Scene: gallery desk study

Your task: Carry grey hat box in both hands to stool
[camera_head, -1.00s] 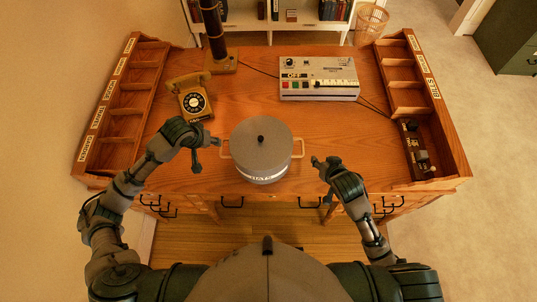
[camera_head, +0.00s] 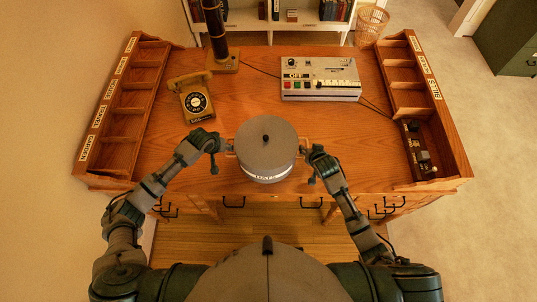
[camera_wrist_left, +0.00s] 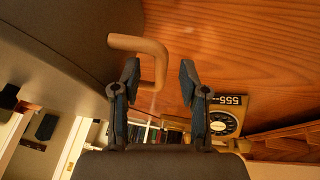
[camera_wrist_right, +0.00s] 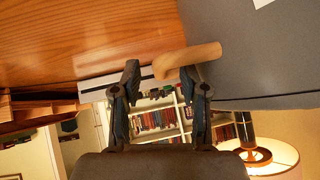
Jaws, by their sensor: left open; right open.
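The grey hat box (camera_head: 266,158) is a round lidded drum with a black knob and a white HATS label. It stands upright on the desk near its front edge. My left gripper (camera_head: 219,160) is open at the box's left side. In the left wrist view the tan handle (camera_wrist_left: 157,62) reaches in between the open fingertips (camera_wrist_left: 160,75). My right gripper (camera_head: 308,163) is open at the right side. In the right wrist view the other tan handle (camera_wrist_right: 190,60) is at the open fingertips (camera_wrist_right: 161,73). No stool shows in these views.
The wooden desk (camera_head: 240,100) has pigeonhole racks on its left (camera_head: 120,125) and right (camera_head: 440,130) sides. A yellow telephone (camera_head: 192,97), a brass-and-black cylinder (camera_head: 217,40) and a grey switch box (camera_head: 320,79) stand behind the hat box. Carpet (camera_head: 500,160) on the right is clear.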

